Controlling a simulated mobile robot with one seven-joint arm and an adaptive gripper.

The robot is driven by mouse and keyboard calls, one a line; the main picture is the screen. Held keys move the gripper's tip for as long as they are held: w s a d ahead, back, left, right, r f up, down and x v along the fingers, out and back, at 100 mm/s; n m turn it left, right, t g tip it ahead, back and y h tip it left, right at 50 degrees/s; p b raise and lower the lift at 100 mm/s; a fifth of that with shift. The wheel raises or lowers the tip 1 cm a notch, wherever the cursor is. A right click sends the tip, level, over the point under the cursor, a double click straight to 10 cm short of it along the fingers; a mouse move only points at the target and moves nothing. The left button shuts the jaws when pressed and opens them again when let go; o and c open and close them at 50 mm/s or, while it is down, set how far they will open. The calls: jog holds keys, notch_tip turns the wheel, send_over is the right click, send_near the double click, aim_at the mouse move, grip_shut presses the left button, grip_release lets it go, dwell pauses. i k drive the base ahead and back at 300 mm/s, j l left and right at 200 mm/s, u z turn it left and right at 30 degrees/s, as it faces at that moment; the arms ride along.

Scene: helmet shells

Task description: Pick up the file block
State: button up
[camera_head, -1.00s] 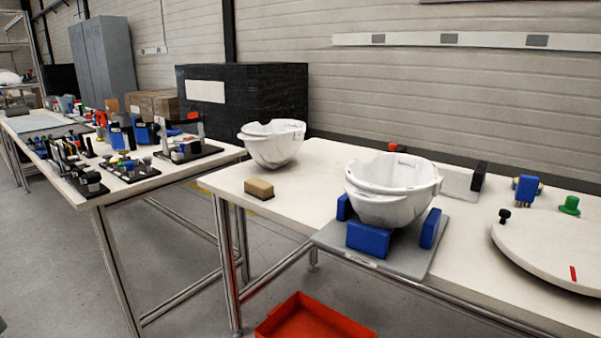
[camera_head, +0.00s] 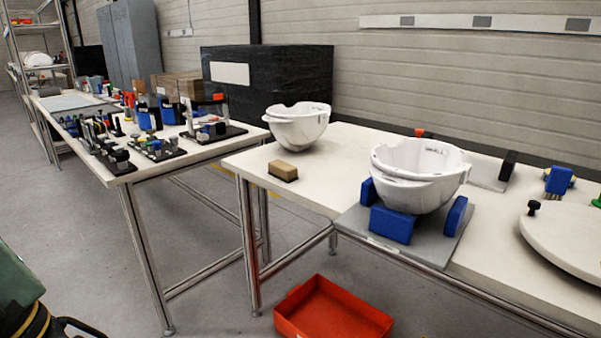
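A small tan block with a dark underside, which looks like the file block (camera_head: 283,170), lies flat on the near white table (camera_head: 335,181). It is near the table's left end, in front of a white helmet shell (camera_head: 297,127). Nothing touches or covers it. My gripper is not in view.
A second helmet shell (camera_head: 418,172) rests on a grey fixture (camera_head: 426,247) with blue supports, right of the block. A red bin (camera_head: 332,310) stands on the floor below. A tool-covered table (camera_head: 203,155) stands left, across a gap. A green object (camera_head: 15,280) is at lower left.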

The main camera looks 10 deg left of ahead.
aim_at(287, 173)
jog(key=i+z, duration=0.4)
jog(key=i, duration=0.85)
